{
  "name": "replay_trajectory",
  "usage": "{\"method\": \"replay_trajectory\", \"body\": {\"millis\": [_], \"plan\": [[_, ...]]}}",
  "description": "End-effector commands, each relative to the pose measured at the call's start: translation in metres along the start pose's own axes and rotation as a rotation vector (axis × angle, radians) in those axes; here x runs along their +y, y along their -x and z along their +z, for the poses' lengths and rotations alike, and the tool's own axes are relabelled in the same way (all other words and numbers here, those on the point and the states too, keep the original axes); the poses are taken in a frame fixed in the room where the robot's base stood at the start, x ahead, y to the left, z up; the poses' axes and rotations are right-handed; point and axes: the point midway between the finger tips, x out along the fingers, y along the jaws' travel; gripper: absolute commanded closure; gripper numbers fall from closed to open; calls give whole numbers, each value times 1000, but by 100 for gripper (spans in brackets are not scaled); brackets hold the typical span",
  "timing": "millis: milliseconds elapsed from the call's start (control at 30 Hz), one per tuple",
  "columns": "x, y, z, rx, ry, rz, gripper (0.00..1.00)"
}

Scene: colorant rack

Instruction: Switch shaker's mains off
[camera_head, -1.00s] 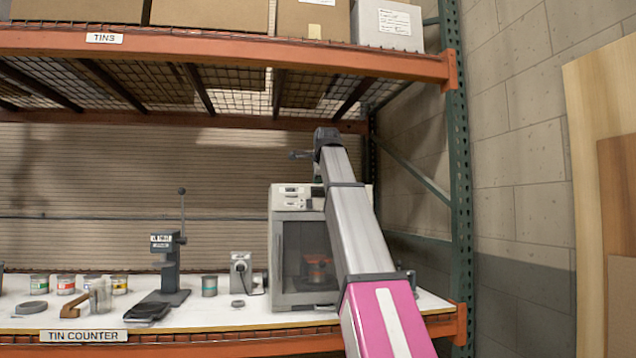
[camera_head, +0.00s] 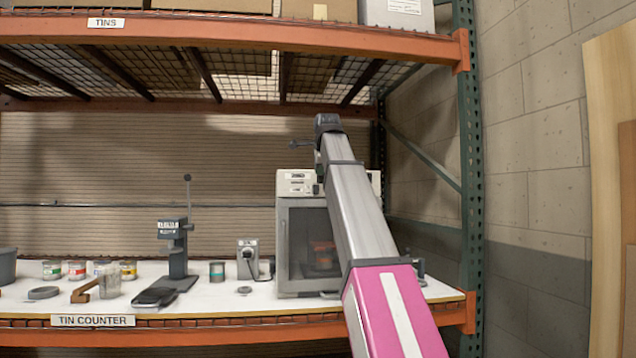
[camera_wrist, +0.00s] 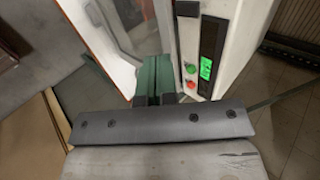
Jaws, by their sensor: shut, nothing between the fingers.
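The shaker (camera_head: 288,250) is a pale grey box with a dark window, standing at the right end of the counter. A red tin shows dimly behind its window (camera_head: 318,240). In the wrist view its front (camera_wrist: 230,50) carries a dark panel with a lit green display (camera_wrist: 206,68). A green button (camera_wrist: 191,68) and a red button (camera_wrist: 191,86) sit beside the panel. My gripper (camera_wrist: 155,68) is shut and empty, its green fingers close to the shaker front, left of the buttons. Contact is unclear. My arm hides part of the shaker in the head view. I cannot identify the mains switch.
A small grey device (camera_head: 247,258), a teal-banded tin (camera_head: 217,272) and a lever press (camera_head: 178,250) stand left of the shaker. The orange upper shelf beam (camera_head: 240,30) runs above my arm. A green rack post (camera_head: 469,180) stands at right.

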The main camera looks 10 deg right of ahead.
Motion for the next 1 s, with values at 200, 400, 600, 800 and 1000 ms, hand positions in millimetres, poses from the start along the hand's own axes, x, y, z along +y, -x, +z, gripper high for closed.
{"method": "replay_trajectory", "body": {"millis": [200,400,600,800,1000], "plan": [[0,-33,0,0,0,2,100],[0,-71,0,0,0,1,100],[-8,-104,0,0,0,0,100],[-20,-122,0,0,0,0,100],[-23,-127,0,0,0,-1,100]]}}
